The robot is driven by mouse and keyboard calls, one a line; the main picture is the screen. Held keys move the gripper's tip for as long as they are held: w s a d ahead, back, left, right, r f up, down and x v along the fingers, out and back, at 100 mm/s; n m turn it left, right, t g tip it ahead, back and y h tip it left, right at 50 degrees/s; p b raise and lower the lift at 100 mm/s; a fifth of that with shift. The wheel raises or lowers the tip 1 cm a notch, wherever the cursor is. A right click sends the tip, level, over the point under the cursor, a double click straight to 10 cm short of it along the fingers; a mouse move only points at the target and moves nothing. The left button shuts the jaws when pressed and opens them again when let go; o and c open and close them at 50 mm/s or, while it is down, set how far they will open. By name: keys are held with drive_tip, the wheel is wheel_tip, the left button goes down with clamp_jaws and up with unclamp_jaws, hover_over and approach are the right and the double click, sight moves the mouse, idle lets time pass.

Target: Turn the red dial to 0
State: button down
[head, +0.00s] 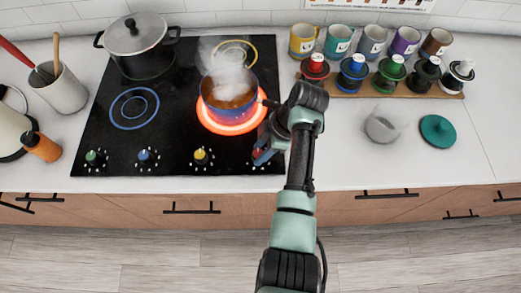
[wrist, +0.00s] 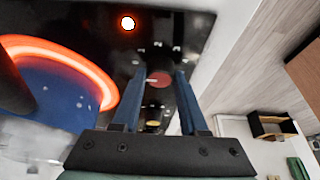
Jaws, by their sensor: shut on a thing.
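The red dial (head: 257,153) is at the right end of the row of dials on the black cooktop's front edge, mostly hidden by my gripper in the head view. In the wrist view the red dial (wrist: 159,80) shows as a red disc with a pale mark on its left side. My gripper (head: 264,155) reaches down to it, and its two blue fingers (wrist: 161,76) stand on either side of the dial, shut on it.
A steaming blue pot (head: 232,105) stands on a glowing red burner (head: 207,122) close to my gripper. Green (head: 94,157), blue (head: 146,158) and yellow (head: 201,156) dials line up to the left. Mugs and colored-lid jars stand at the back right. A teal lid (head: 438,131) lies on the counter.

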idle(0.3)
drive_tip(key=shift+c, duration=2.2)
unclamp_jaws()
drive_tip(key=shift+r, duration=0.1)
drive_tip(key=p+v, duration=0.2)
drive_tip(key=v, duration=1)
drive_tip(key=shift+d+r, duration=0.25)
drive_tip(key=shift+r, duration=0.1)
drive_tip(key=shift+s+f, duration=0.1)
